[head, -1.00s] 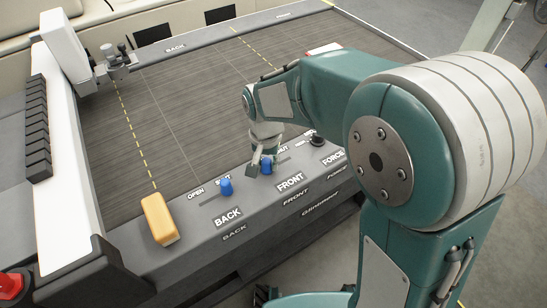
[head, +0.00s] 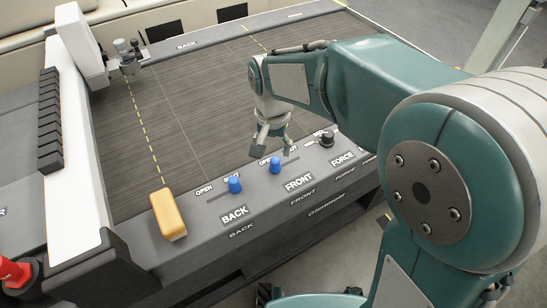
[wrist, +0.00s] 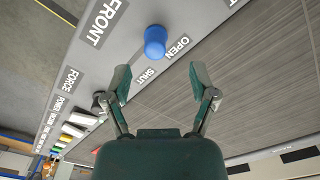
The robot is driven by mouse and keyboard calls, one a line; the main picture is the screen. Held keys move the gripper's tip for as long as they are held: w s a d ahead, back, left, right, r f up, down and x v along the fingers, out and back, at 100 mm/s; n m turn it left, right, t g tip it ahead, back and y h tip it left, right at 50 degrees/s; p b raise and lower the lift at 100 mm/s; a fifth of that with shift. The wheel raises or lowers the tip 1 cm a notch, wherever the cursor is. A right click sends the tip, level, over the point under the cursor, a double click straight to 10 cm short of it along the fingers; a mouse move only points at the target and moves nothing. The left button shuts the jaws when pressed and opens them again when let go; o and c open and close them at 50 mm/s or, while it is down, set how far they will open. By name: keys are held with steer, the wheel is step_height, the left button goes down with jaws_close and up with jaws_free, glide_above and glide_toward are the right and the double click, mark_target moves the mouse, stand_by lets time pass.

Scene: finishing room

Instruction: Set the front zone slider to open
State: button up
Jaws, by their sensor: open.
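The front zone slider has a blue knob (head: 275,166) on the console's sloped front edge, by the FRONT label (head: 299,182). The OPEN label lies on its left and the SHUT label, partly covered, on its right.
A second blue knob (head: 235,185) sits to the left by the BACK label (head: 235,213). A yellow block (head: 167,215) lies further left. A dark FORCE knob (head: 326,139) stands to the right. The grey bed (head: 190,110) behind is clear.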

steer(key=r, duration=0.5)
steer(key=shift+a, duration=0.25)
steer(key=shift+d+r, duration=0.1)
steer(key=shift+r, duration=0.5)
